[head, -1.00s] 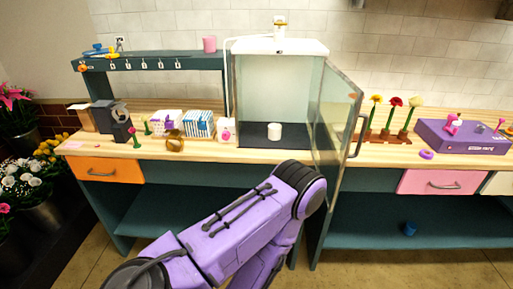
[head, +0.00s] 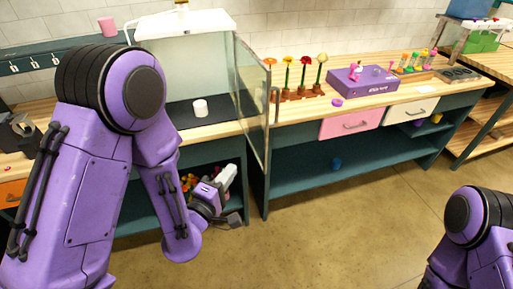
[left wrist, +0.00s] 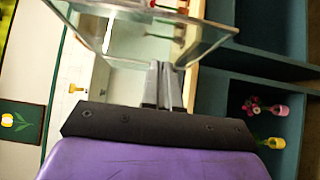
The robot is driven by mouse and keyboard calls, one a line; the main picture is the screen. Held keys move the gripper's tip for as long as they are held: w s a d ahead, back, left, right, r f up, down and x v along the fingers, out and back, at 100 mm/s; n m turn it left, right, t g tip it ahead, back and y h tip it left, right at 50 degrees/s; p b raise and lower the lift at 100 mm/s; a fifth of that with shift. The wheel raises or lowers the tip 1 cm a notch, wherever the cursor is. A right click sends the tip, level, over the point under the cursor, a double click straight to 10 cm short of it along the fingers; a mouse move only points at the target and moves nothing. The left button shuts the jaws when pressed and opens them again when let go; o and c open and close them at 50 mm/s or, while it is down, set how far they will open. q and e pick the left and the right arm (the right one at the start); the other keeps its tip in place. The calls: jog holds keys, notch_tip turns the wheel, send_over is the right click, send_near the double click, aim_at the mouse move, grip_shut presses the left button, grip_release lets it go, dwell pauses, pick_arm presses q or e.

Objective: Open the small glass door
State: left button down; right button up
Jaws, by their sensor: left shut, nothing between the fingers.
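The small glass door (head: 252,100) stands swung open from the right side of the glass cabinet (head: 185,62). Its dark handle (head: 276,108) is on the outer edge. My left gripper (head: 231,176) is below the counter edge, left of the door's lower part, and looks apart from it. In the left wrist view the gripper's fingers (left wrist: 163,75) are shut and empty, with the glass door (left wrist: 150,35) beyond them at the top.
Flowers in a wooden stand (head: 302,94) and a purple box (head: 362,79) stand on the counter (head: 310,108) right of the door. A pink drawer (head: 351,121) is below. The floor in front is clear.

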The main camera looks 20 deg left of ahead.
aim_at(264, 140)
notch_tip(264, 140, down, 7)
jog(key=b, duration=0.5)
pick_arm(q)
jog(key=w+d+p, duration=0.1)
jog(key=w, duration=0.2)
jog(key=w+d+p, duration=0.1)
jog(key=w+d, duration=0.1)
jog(key=w, duration=0.2)
jog(key=w+d+p, duration=0.1)
jog(key=w+p, duration=0.1)
jog(key=w, duration=0.2)
jog(key=shift+d+f, duration=0.1)
jog(key=shift+d, duration=0.25)
pick_arm(e)
notch_tip(264, 140, up, 5)
jog(key=shift+f, duration=0.15)
pick_arm(q)
jog(key=shift+w+a, duration=0.1)
